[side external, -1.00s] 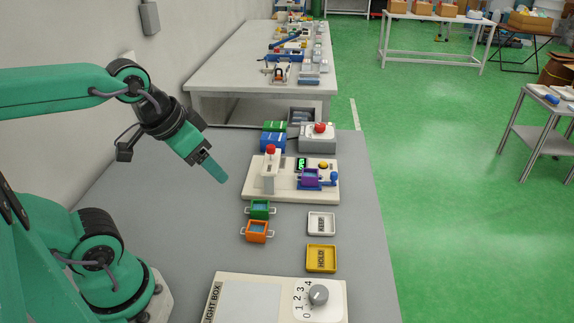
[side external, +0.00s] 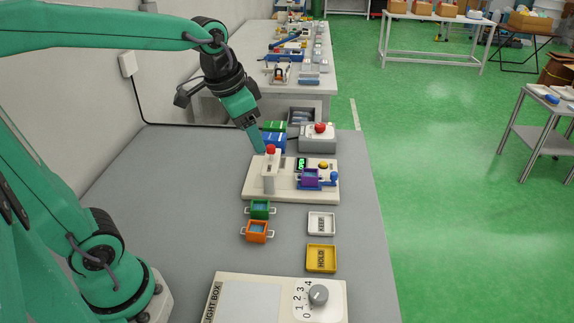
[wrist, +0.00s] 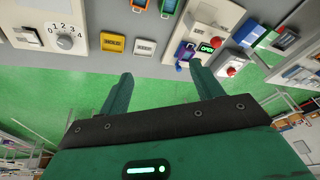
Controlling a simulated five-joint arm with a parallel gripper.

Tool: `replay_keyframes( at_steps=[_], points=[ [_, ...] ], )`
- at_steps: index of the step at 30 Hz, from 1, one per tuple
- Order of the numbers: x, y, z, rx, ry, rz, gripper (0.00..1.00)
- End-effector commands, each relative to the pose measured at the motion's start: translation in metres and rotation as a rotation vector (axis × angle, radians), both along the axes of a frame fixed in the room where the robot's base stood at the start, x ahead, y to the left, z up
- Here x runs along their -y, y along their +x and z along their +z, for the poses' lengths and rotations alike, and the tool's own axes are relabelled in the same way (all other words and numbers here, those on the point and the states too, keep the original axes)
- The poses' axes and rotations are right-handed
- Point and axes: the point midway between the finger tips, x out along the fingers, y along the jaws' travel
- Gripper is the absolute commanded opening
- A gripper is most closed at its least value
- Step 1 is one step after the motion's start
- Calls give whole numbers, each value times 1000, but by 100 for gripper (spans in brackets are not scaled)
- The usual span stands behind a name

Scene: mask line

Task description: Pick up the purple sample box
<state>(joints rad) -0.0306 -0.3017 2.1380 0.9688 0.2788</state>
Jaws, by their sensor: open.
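The purple sample box (side external: 309,178) sits on the right part of a cream fixture plate (side external: 255,188), beside a blue knob (side external: 334,178). It shows in the wrist view (wrist: 183,50) above the right finger, partly hidden by the fixture's parts. My gripper (side external: 259,146) is open and empty. In the side view it is in the air at the upper left of the box, near the red-topped post (side external: 270,170). Both fingers show in the wrist view (wrist: 160,74), apart with nothing between them.
Green (side external: 260,209) and orange (side external: 257,231) boxes with handles stand in front of the fixture. White (side external: 321,223) and yellow (side external: 321,258) labelled trays lie to their right. A grey box with a red button (side external: 320,128) is behind. The bench's left side is clear.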

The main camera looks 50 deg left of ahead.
Motion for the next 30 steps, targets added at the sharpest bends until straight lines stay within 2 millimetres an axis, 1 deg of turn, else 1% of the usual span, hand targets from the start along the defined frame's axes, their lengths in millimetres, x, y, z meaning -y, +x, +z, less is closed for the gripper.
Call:
replay_keyframes(
  at_steps=[1, 8, 14, 23, 30],
  points=[
    [-1, 11, -2, -18, 7, -18, 65],
    [-8, 55, -11, -77, 35, -108, 65],
    [-14, 94, -27, -131, 54, -189, 65],
    [-24, 148, -64, -208, 73, -314, 65],
    [-33, 186, -104, -270, 80, -415, 65]
  ],
)
